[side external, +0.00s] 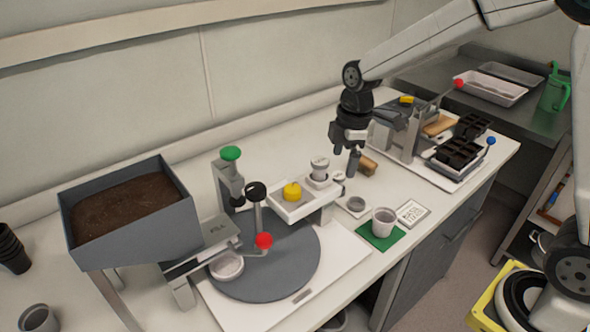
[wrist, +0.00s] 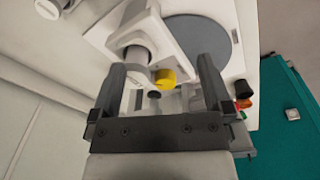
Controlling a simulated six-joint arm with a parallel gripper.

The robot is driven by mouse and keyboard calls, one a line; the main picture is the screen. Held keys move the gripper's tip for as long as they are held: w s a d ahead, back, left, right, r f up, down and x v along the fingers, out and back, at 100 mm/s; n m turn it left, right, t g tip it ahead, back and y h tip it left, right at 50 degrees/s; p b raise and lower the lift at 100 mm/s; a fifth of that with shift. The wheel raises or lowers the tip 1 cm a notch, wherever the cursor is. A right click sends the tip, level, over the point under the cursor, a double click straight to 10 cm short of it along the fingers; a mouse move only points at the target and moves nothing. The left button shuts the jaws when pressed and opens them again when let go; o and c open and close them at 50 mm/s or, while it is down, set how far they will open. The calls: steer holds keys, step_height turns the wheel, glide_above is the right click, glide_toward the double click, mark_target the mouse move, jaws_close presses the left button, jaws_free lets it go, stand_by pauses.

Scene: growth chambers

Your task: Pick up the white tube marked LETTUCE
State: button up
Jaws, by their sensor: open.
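A white cylinder (side external: 320,168) stands upright in the white holder beside the round turntable. It may be the tube, but I cannot read LETTUCE on it. In the wrist view a white cylinder (wrist: 134,58) shows at the holder, near the left finger. My gripper (side external: 346,160) is open and empty, pointing down just to the right of the cylinder and apart from it. In the wrist view my gripper (wrist: 162,75) has its two fingers spread wide, with the holder and a yellow knob (wrist: 165,78) showing between them.
The grey turntable (side external: 280,270) is below. A grey-white cup (side external: 383,222) stands on a green mat (side external: 379,242). A soil hopper (side external: 140,230) is at left.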

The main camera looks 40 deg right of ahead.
mark_target(321, 160)
steer(key=w+n, duration=0.1)
steer(key=w+r+n, duration=0.1)
steer(key=w+n, duration=0.1)
steer(key=w+r+n, duration=0.1)
steer(key=shift+w+a+n+g, duration=0.15)
steer(key=shift+a+n+g, duration=0.2)
steer(key=shift+n+g, duration=0.05)
steer(key=shift+w+a+r+n+y, duration=0.15)
steer(key=shift+w+r+n, duration=0.1)
steer(key=shift+w+n, duration=0.25)
steer(key=shift+w+a+r+n+y, duration=0.15)
steer(key=shift+w+r+n, duration=0.15)
steer(key=shift+n, duration=0.4)
steer(key=shift+d+f, duration=0.1)
steer(key=shift+f, duration=1.25)
steer(key=shift+s+a+f, duration=0.1)
steer(key=shift+a+f, duration=0.05)
steer(key=shift+f, duration=0.7)
steer(key=shift+s+a+f, duration=0.1)
steer(key=shift+f, duration=0.8)
steer(key=shift+s+a+f, duration=0.1)
steer(key=shift+a+f, duration=0.05)
steer(key=shift+f, duration=0.7)
steer(key=c, duration=1.3)
